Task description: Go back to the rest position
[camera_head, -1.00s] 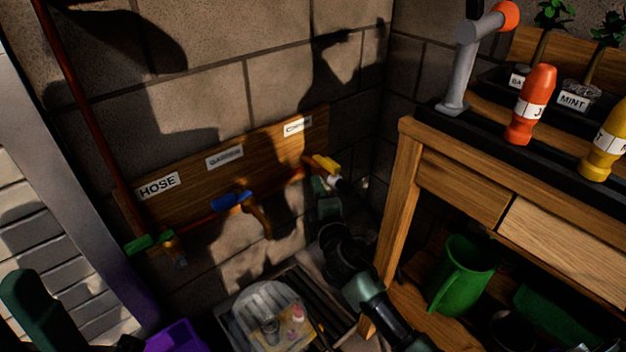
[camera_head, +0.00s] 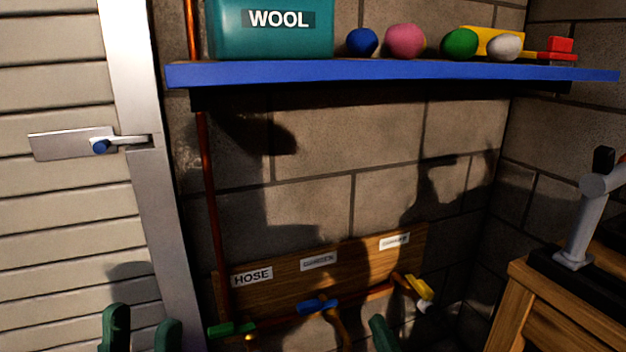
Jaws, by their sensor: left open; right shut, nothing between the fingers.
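My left gripper (camera_head: 141,322) shows at the bottom left edge, its two green fingers apart and nothing between them. My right gripper (camera_head: 382,332) shows only as a green fingertip at the bottom edge, shut and empty. It appears below and left of the yellow tap handle (camera_head: 418,287); I cannot tell its distance from the wall. The rest of both arms is out of view.
A wooden board (camera_head: 350,265) on the wall stands above a pipe with green (camera_head: 231,329) and blue (camera_head: 318,304) tap handles. A blue shelf (camera_head: 390,73) holds a wool box (camera_head: 270,28) and balls. A wooden bench (camera_head: 545,310) stands right, a door (camera_head: 65,220) left.

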